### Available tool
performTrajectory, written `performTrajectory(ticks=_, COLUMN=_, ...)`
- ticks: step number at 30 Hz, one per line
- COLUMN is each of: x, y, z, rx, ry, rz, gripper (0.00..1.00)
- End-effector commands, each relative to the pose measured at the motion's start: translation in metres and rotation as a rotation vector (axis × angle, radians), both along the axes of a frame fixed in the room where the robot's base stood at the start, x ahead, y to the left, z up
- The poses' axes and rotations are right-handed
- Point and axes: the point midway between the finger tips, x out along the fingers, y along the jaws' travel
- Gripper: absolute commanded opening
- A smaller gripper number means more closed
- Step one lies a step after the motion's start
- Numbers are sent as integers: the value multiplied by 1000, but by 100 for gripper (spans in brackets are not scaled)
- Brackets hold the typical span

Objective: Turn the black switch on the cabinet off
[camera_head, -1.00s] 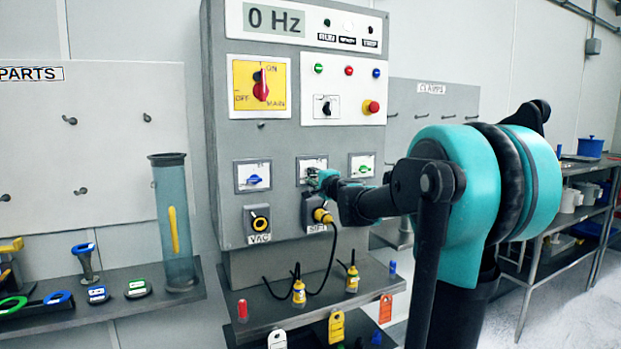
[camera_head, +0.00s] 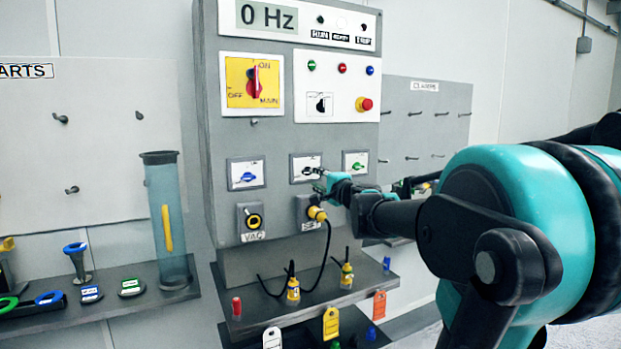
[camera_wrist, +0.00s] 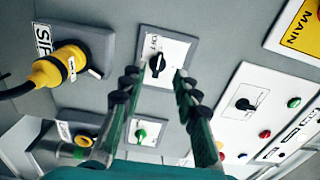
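The black switch (camera_head: 307,171) sits on a white plate, in the middle of the lower row on the grey cabinet (camera_head: 275,139), between a blue switch (camera_head: 248,177) and a green switch (camera_head: 355,166). In the wrist view the black switch (camera_wrist: 157,65) shows between the fingertips of my gripper (camera_wrist: 157,75), with a partly readable OFF marking on its plate. My gripper is open and empty, its fingers spread to either side of the knob. It also shows in the head view (camera_head: 321,184), just in front of the plate's lower right. I cannot tell whether a finger touches the knob.
Another black selector (camera_head: 320,104) is on the upper panel, left of a red button (camera_head: 364,104). The red main switch (camera_head: 254,82) is at upper left. A yellow plug (camera_head: 317,213) with a black cable sits just below my gripper. The display (camera_head: 267,17) reads 0 Hz.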

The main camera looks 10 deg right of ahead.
Motion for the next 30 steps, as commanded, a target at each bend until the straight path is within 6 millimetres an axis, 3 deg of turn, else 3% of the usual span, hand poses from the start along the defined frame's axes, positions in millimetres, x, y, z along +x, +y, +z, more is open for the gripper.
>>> performTrajectory(ticks=7, x=-23, y=-8, z=0, rx=0, ry=0, rz=-1, gripper=31)
performTrajectory(ticks=22, x=-30, y=-3, z=-8, rx=-29, ry=5, rz=16, gripper=31)
performTrajectory(ticks=26, x=-48, y=19, z=-46, rx=-168, ry=30, rz=97, gripper=31)
performTrajectory(ticks=30, x=-88, y=50, z=-122, rx=-423, ry=99, rz=244, gripper=31)
